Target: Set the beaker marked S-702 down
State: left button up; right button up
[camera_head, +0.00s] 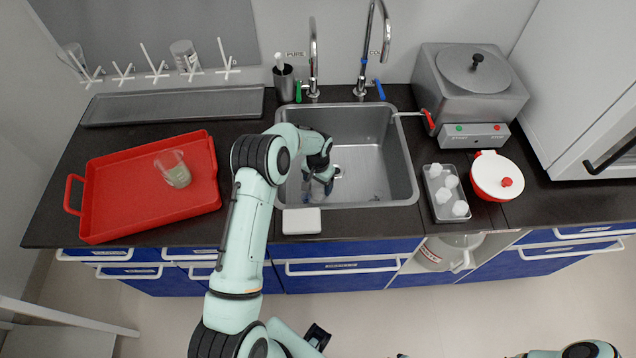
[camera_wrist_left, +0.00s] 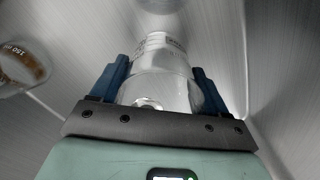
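My left arm reaches into the steel sink (camera_head: 375,185), and my left gripper (camera_head: 318,186) is low inside the basin. In the left wrist view, the gripper (camera_wrist_left: 160,92) has its two blue fingers against either side of a clear glass vessel (camera_wrist_left: 160,70). Small print shows on the glass, but I cannot read S-702 there. I cannot tell whether its base touches the sink floor. Another glass (camera_wrist_left: 22,65) with a 150 mark and brownish contents shows at the left of that view. My right gripper is not in view.
A red tray (camera_head: 110,200) at the left holds a beaker (camera_head: 176,172) with pale contents. Faucets (camera_head: 313,60) stand behind the sink. A white block (camera_head: 301,221) lies at its front edge. Right of it are a bottle tray (camera_head: 443,170), a red-and-white pot (camera_head: 495,177) and a steel bath (camera_head: 470,95).

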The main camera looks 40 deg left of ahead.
pick_arm(q)
jog(key=o, duration=0.4)
notch_tip(320, 180, up, 12)
jog(key=shift+r, duration=0.2)
dwell(0.5)
